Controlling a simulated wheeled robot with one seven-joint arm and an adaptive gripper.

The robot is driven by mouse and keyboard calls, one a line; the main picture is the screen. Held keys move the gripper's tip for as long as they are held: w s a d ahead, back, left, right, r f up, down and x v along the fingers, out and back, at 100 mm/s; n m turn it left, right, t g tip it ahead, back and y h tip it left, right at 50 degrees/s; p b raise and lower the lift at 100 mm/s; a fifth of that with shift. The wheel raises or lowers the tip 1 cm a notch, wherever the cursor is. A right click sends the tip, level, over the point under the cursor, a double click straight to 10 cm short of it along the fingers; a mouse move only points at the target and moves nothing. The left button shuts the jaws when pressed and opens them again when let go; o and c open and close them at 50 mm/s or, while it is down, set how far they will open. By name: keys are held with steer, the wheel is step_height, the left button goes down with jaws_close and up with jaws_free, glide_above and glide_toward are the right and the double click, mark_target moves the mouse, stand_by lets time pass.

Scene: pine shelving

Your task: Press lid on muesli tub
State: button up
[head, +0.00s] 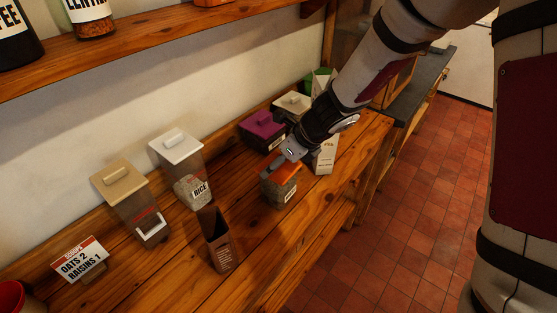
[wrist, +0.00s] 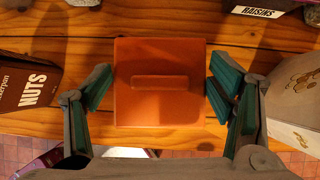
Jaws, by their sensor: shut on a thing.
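The orange lid (wrist: 160,108), square with a bar handle, lies between the fingers of my gripper (wrist: 160,90) in the wrist view. The fingers sit at its left and right sides, shut on it. In the head view, the lid (head: 286,170) is on top of the dark see-through muesli tub (head: 279,191), which has a white label too small to read. My gripper (head: 287,158) is above and partly covers the lid. The tub stands upright on the wooden counter. I cannot tell whether the lid is fully seated.
An open-topped nuts carton (head: 218,243) stands to the left, also in the wrist view (wrist: 27,82). A pale carton (head: 327,155) stands close on the right. Behind are a purple-lidded tub (head: 262,128), a rice tub (head: 185,170) and a tan-lidded tub (head: 128,200). A sign (head: 80,261) stands far left.

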steer(key=shift+f, duration=0.1)
stand_by(0.3)
steer(key=o, duration=1.1)
steer(key=shift+c, duration=0.2)
steer(key=shift+s+r+p, duration=0.1)
steer(key=shift+r+p, duration=1.15)
steer(key=shift+p, duration=0.4)
steer(key=shift+r+p, duration=1.35)
steer(key=shift+r, duration=0.95)
jaws_close()
